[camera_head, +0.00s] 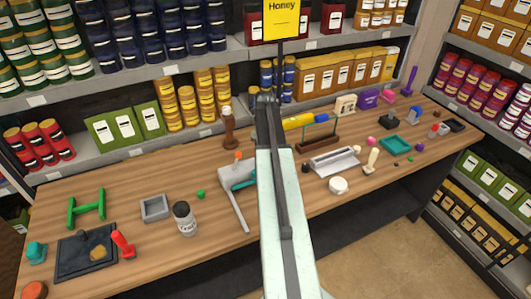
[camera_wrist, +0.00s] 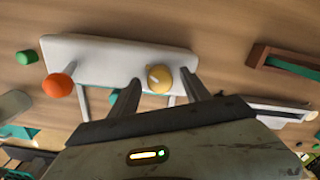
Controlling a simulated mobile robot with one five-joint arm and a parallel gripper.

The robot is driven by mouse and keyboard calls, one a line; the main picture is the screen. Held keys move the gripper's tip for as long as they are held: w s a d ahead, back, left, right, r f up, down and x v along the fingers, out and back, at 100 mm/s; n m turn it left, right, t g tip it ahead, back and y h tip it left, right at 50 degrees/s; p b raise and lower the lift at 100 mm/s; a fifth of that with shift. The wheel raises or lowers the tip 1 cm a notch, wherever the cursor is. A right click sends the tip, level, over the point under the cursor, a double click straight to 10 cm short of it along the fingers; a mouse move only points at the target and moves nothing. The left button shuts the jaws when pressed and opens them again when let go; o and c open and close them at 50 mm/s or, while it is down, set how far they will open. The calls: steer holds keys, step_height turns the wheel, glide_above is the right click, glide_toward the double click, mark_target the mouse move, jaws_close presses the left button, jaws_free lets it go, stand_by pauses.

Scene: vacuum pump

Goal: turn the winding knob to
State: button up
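In the wrist view a white block-like device (camera_wrist: 100,62) on thin legs stands over the wooden table. A round yellow knob (camera_wrist: 160,78) with a pale mark is at its right part, and an orange ball-shaped knob (camera_wrist: 58,85) is at its left end. I cannot tell from a label which is the winding knob. My gripper (camera_wrist: 163,88) is open, with one finger on each side of the yellow knob; a gap shows on both sides. In the head view the white device (camera_head: 235,178) is partly hidden by my arm, and my fingers cannot be made out.
A green cylinder (camera_wrist: 27,57) lies left of the device, and a brown wooden frame (camera_wrist: 262,58) is to its right. Stocked shelves line the back.

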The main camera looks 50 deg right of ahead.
step_height(320, 180, up, 8)
steer(key=p, duration=0.8)
steer(key=shift+f, duration=0.1)
